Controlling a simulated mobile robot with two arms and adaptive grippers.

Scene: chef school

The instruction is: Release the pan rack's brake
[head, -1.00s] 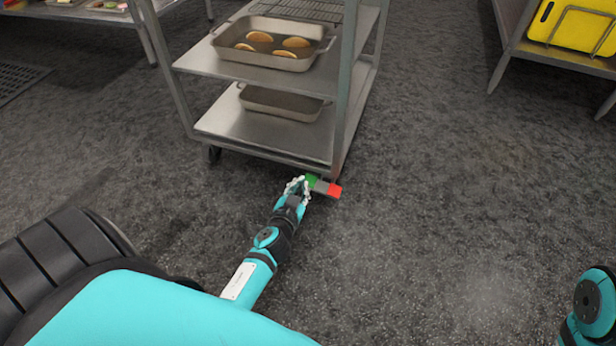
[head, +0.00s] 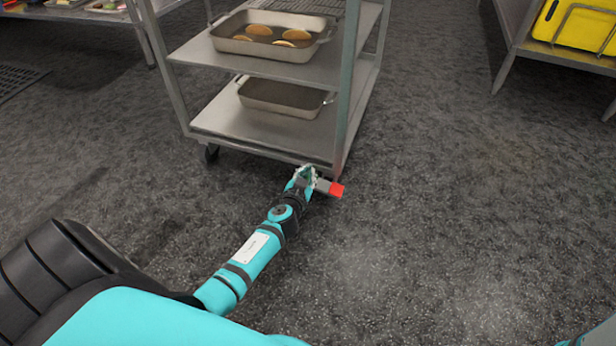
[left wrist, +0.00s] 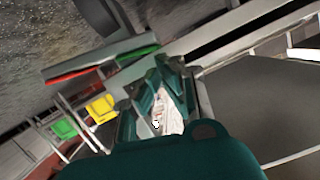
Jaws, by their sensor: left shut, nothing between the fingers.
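The pan rack (head: 262,128) is a grey metal trolley with shelves, standing ahead of me. Its brake pedal is a short bar low at the near right corner, with a red end (head: 337,190) and a green end (left wrist: 138,55). In the left wrist view the red end (left wrist: 75,77) also shows, left of the green. My left gripper (head: 307,175) is shut and empty at the green end, which it mostly hides in the head view. I cannot tell whether it touches the pedal. The gripper fingers (left wrist: 162,82) also show in the left wrist view. My right gripper is out of view.
A baking pan with several buns (head: 270,36) sits on the rack's upper shelf, and an empty-looking pan (head: 283,98) on the lower one. A caster (head: 209,153) shows at the near left. Floor to the right (head: 460,200) is clear. A yellow item (head: 575,25) is on a right-hand table.

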